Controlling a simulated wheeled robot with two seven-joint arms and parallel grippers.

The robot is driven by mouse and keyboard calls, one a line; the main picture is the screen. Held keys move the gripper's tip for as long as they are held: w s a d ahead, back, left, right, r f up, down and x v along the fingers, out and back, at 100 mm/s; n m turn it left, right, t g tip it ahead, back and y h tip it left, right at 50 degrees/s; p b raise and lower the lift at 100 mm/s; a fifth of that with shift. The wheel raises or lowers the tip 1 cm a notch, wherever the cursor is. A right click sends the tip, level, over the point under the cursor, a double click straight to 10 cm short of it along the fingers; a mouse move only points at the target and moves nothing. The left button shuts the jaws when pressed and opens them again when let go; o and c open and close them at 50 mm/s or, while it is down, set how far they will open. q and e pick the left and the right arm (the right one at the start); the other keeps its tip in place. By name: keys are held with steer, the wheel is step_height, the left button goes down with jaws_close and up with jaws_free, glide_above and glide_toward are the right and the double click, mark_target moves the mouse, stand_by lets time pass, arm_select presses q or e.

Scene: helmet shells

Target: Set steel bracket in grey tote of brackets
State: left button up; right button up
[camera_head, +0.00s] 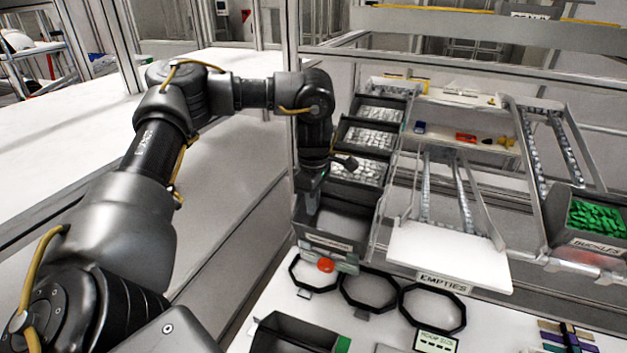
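My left arm comes in from the left and bends down at the rack, with its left gripper (311,203) pointing down at the left side of the front grey tote (334,244). The fingers are dark and small here, so I cannot tell whether they are open or shut, or on what. The front tote's visible floor looks bare. Behind it, grey totes hold many small silvery pieces (359,169), which may be brackets. No single steel bracket can be made out. My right gripper is not in view.
A white board labelled EMPTIES (447,256) lies right of the totes. A bin of green buckles (597,216) stands far right. A dark open bin (292,335) sits at the front edge.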

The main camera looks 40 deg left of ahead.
arm_select(q)
step_height(320, 180, up, 8)
steer(key=shift+r+b, duration=0.15)
steer(key=shift+b, duration=0.25)
stand_by(0.5)
